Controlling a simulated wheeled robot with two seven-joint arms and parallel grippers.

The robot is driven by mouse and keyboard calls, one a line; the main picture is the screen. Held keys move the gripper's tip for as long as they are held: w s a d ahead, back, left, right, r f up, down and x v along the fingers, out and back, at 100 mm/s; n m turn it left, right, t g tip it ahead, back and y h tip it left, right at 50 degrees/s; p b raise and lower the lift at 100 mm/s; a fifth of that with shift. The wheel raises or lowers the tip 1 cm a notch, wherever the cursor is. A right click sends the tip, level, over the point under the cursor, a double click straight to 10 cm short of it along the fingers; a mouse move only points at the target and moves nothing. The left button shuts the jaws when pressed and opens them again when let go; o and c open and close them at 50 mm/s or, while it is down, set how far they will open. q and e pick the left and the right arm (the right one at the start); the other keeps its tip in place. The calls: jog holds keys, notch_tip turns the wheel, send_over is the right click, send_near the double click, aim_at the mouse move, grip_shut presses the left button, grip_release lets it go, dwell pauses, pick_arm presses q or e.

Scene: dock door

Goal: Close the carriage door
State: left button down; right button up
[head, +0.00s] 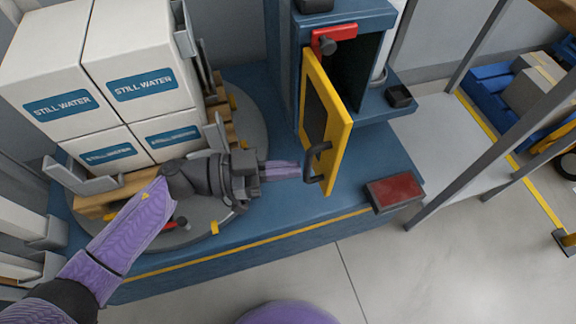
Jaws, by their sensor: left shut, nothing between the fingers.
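The carriage door (336,119) is a yellow-framed panel with a dark inner face. It stands open, swung out from the blue column (283,60), with the dark carriage opening behind it to the right. A dark grey handle (315,163) sits on the door's lower near part. My left gripper (298,170) is shut and empty. Its purple fingers point right and end right beside the handle; I cannot tell if they touch it. My right gripper is not in view.
White "STILL WATER" boxes (140,60) stand on a pallet on the round turntable (259,125), left of the door. A dark red block (395,192) is at the blue platform's corner. Grey posts and blue crates (489,90) stand at right. The floor in front is clear.

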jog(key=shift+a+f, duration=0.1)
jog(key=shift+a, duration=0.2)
